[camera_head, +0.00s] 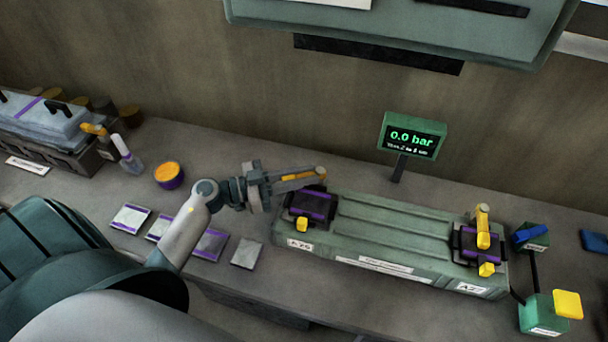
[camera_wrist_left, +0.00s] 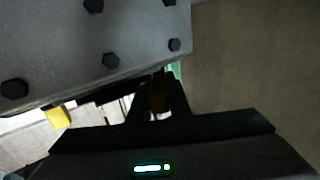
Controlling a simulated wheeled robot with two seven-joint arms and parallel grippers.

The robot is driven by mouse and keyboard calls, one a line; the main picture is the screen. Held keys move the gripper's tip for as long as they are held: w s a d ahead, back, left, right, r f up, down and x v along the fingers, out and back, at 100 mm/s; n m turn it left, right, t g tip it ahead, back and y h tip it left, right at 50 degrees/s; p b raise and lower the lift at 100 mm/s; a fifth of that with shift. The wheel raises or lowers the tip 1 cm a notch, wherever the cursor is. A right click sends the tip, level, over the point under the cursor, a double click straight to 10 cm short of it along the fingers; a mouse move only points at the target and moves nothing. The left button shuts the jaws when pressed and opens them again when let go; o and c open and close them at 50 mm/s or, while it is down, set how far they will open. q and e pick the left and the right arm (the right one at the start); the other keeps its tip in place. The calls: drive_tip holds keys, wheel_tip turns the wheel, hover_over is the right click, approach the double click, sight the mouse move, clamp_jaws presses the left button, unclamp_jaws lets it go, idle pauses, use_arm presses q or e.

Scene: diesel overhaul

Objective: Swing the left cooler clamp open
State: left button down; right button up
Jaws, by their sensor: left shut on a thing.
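The green cooler (camera_head: 390,232) lies on the bench with a clamp at each end. The left clamp (camera_head: 314,205) has a dark and purple block with a small yellow tab (camera_head: 302,224) in front. Its yellow lever (camera_head: 300,176) lies out to the left, along the fingers of my left gripper (camera_head: 304,181). That gripper is shut on the lever, just above and behind the block. The right clamp's yellow lever (camera_head: 482,226) stands over its purple block. In the left wrist view the dark fingers (camera_wrist_left: 155,98) are close together and their grip is hidden in shadow. My right gripper is not seen.
A pressure display (camera_head: 411,136) reading 0.0 bar stands behind the cooler. Several flat plates (camera_head: 246,252) and a purple-orange cup (camera_head: 169,175) lie to the left. A green box with a yellow top (camera_head: 567,304) stands at the right. A large green housing (camera_head: 400,27) hangs above.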

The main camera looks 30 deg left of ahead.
use_arm(q)
drive_tip(key=shift+m+g+h, duration=0.3)
drive_tip(key=shift+g, duration=0.1)
drive_tip(key=shift+w+a+m+g+h, duration=0.15)
drive_tip(key=shift+a+m+g+h, duration=0.05)
drive_tip(key=shift+m+g+h, duration=0.1)
drive_tip(key=shift+w+a+f+m+g+h+b, duration=0.15)
drive_tip(key=shift+w+m+g+h+b, duration=0.15)
drive_tip(key=shift+m+g+h, duration=0.4)
drive_tip(key=m+g+b, duration=0.1)
drive_tip(key=g+h+b, duration=0.1)
drive_tip(key=shift+w+a+m+g, duration=0.2)
drive_tip(key=shift+w+m+g, duration=0.05)
drive_tip(key=shift+m+g, duration=0.15)
drive_tip(key=shift+w+m+g+b, duration=0.1)
drive_tip(key=shift+m+g+b, duration=0.2)
drive_tip(key=shift+w+m+g+h+b, duration=0.2)
drive_tip(key=shift+m+g+h+b, duration=0.45)
drive_tip(key=shift+g+b, duration=0.4)
drive_tip(key=shift+g, duration=0.35)
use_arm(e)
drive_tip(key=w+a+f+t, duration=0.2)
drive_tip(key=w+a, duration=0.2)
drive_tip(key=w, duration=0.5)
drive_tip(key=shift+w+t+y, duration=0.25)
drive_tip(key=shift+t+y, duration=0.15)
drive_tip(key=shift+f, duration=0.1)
